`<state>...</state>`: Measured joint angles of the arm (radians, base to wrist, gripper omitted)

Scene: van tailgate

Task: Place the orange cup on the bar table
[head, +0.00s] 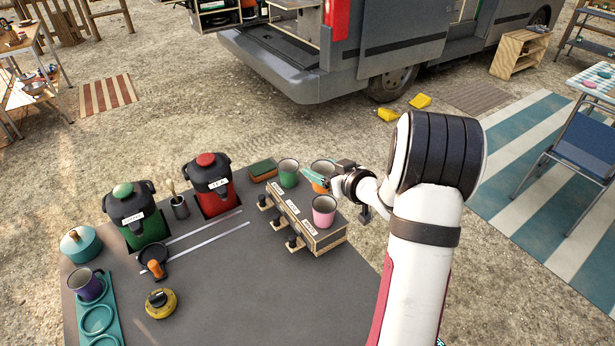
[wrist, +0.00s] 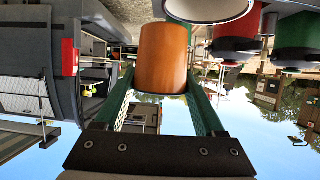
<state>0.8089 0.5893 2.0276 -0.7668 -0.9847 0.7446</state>
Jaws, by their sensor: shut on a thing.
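The orange cup (head: 322,167) is at the back of a small wooden stand with labels, between a green cup (head: 288,172) and a pink cup (head: 324,211). My gripper (head: 318,178) has its teal fingers closed on the orange cup. In the wrist view the orange cup (wrist: 163,58) sits between both fingers. I cannot tell whether it is resting on the stand or lifted. The stand is on a dark grey table (head: 240,290); I cannot tell for certain whether this is the bar table.
The wooden stand (head: 328,240) has several dark knobs in front. Red (head: 208,180) and green (head: 135,212) dispensers stand at the back left. A teal tray (head: 112,305) holds a purple mug (head: 86,285). A yellow-black round item (head: 160,303) lies nearby. The table's front middle is clear.

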